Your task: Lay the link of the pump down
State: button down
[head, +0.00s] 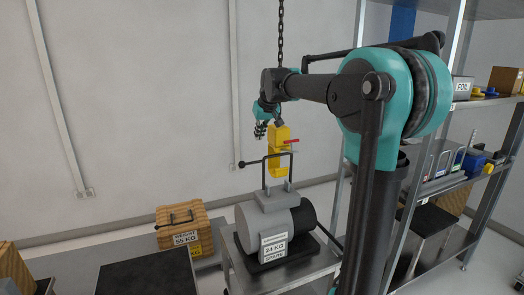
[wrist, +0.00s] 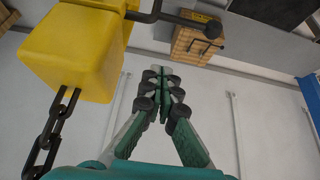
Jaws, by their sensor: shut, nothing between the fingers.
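The grey pump (head: 262,223), labelled 24 KG SPARE, sits on a metal cart. Its black link (head: 264,174) stands upright on top, and a rod with a ball end (head: 241,165) sticks out to the left. I cannot tell whether the link is in the hook. My gripper (head: 260,130) is left of the block, above the ball, and empty. In the wrist view its fingers (wrist: 163,78) are closed together, beside the yellow block (wrist: 75,50) and ball rod (wrist: 213,29).
The chain (head: 281,40) runs up from the block. A loaded shelf rack (head: 440,185) stands at right. The wall side behind the block is clear.

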jog(key=x, duration=1)
jog(key=shift+s+d+f, duration=0.1)
jog(key=shift+s+d, duration=0.15)
jog(key=shift+s, duration=0.4)
jog(key=shift+s+d+f, duration=0.15)
jog(key=shift+s+d, duration=0.05)
jog(key=shift+s, duration=0.45)
jog(key=shift+s+d+f, duration=0.1)
jog(key=shift+s+d, duration=0.15)
jog(key=shift+s, duration=0.4)
jog(key=shift+s+d, duration=0.1)
